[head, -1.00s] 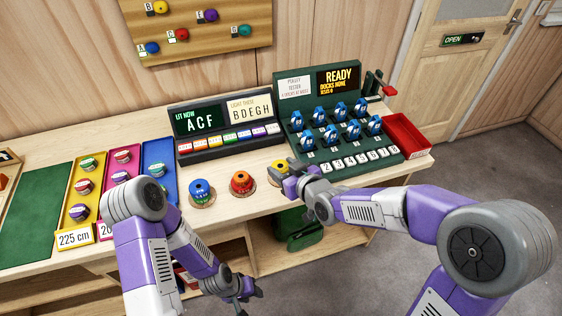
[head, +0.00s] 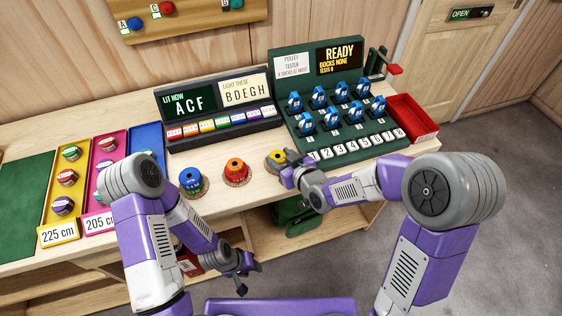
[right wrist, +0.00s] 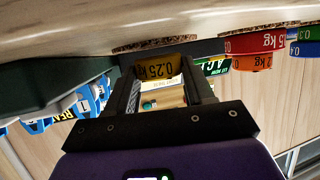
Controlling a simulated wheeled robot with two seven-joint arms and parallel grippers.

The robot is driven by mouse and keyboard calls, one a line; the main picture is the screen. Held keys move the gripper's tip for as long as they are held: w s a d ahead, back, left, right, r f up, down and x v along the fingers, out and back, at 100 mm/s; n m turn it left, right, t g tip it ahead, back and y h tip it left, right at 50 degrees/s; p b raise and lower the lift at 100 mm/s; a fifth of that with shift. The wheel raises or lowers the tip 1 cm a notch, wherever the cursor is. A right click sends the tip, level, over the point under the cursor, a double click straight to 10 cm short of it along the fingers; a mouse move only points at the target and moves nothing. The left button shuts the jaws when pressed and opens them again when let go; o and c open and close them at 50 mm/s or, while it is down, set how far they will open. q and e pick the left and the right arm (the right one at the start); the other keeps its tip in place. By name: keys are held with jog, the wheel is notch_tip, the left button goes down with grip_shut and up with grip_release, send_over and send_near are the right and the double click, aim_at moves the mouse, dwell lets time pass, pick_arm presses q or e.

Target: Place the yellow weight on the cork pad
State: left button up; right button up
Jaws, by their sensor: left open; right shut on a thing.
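The yellow weight (head: 275,156), marked 0.25 kg, is at the bench's front edge, right of the red weight (head: 236,169). My right gripper (head: 288,165) is shut on it from the right. In the right wrist view, which is upside down, the yellow weight (right wrist: 160,66) sits between the fingers. A cork pad (right wrist: 153,43) lies directly under it; a narrow dark gap seems to show between them, but I cannot tell for sure whether they touch. My left gripper (head: 243,272) is open and empty, low in front of the bench.
The pulley tester (head: 345,142) with blue pulleys and a red tray (head: 412,122) are at the right. A dark display box (head: 218,110) stands behind. Coloured trays are left.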

pick_arm(q)
jog(key=shift+f, duration=0.1)
pick_arm(e)
jog(key=shift+f, duration=0.3)
pick_arm(q)
jog(key=shift+f, duration=0.1)
pick_arm(e)
jog(key=shift+f, duration=0.2)
pick_arm(q)
jog(key=shift+f, duration=0.15)
pick_arm(e)
jog(key=o, duration=1.2)
jog(key=shift+o, duration=0.2)
